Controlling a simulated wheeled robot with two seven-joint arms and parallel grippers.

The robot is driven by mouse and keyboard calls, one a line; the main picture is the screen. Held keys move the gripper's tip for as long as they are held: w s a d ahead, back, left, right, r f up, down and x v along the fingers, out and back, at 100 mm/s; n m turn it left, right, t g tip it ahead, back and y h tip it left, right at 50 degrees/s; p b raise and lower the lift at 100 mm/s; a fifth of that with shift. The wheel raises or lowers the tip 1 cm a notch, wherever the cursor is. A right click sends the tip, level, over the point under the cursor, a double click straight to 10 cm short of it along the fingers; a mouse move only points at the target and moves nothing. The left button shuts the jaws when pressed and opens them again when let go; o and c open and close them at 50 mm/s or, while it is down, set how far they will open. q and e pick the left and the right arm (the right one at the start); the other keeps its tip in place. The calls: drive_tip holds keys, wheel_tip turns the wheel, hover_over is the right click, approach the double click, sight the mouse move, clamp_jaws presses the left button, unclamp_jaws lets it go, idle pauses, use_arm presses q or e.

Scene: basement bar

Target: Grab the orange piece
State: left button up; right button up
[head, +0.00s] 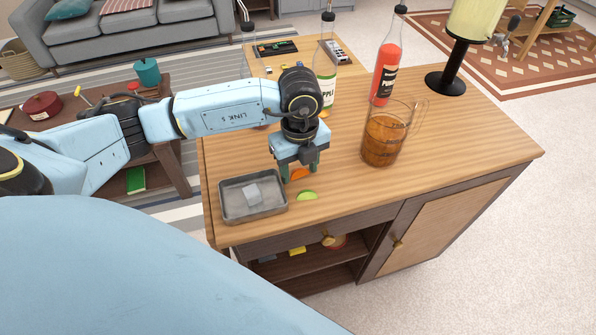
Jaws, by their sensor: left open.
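The orange piece (301,175) lies on the wooden counter, partly hidden by my left gripper. My left gripper (299,172) points down right over the orange piece, its fingers open near the counter top. I cannot tell whether the fingers touch the piece. A green lime piece (307,196) lies just in front of it on the counter. My right gripper does not show.
A grey metal tray (225,205) with a pale cube (252,194) in it stands left of the gripper. A glass pitcher (384,140) of amber drink, a red punch bottle (385,75) and a green-labelled bottle (326,85) stand behind and right.

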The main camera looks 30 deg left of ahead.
use_arm(q)
drive_tip(key=shift+c, duration=0.4)
drive_tip(key=c, duration=0.6)
drive_tip(key=shift+c, duration=0.2)
